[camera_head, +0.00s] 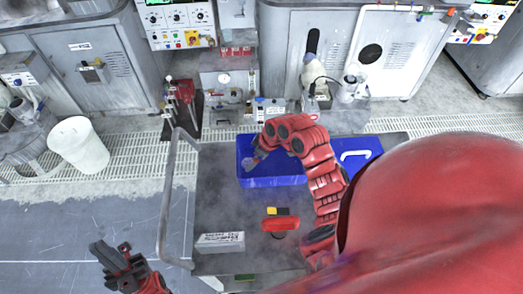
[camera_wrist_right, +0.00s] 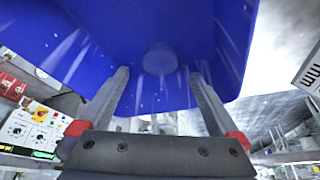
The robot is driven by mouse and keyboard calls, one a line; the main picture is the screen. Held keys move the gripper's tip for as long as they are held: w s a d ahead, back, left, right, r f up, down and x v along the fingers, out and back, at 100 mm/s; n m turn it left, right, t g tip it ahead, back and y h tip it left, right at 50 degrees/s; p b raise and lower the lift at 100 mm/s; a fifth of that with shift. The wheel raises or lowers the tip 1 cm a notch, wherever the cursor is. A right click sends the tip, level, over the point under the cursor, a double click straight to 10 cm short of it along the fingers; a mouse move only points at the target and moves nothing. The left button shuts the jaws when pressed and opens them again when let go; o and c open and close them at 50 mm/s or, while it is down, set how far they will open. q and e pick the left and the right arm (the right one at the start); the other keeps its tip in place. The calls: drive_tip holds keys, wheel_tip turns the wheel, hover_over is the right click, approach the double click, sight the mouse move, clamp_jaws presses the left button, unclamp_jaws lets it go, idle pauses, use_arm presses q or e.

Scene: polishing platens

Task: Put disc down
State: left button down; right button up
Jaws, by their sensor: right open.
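A blue bin (camera_head: 275,181) stands on the dark cart top, and its inside fills much of the right wrist view (camera_wrist_right: 70,40). My right gripper (camera_head: 257,159) reaches into its left part. In the right wrist view its two fingers (camera_wrist_right: 158,78) are spread apart with nothing clamped between them. A small round, blue-tinted shape (camera_wrist_right: 160,58), perhaps the disc, shows against the bin surface beyond the fingertips. I cannot tell whether the fingers touch it. My left gripper (camera_head: 112,250) is at the lower left, off the cart, open and empty.
The grey cart (camera_head: 215,205) has a raised metal handle (camera_head: 168,190) at its left. A red-and-black item with a yellow part (camera_head: 280,222) and a labelled white block (camera_head: 220,242) lie on it. A white bucket (camera_head: 78,145) stands left. Polishing machines line the back.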

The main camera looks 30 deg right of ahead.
drive_tip(key=b+v, duration=0.1)
drive_tip(key=v, duration=0.7)
drive_tip(key=shift+f, duration=0.1)
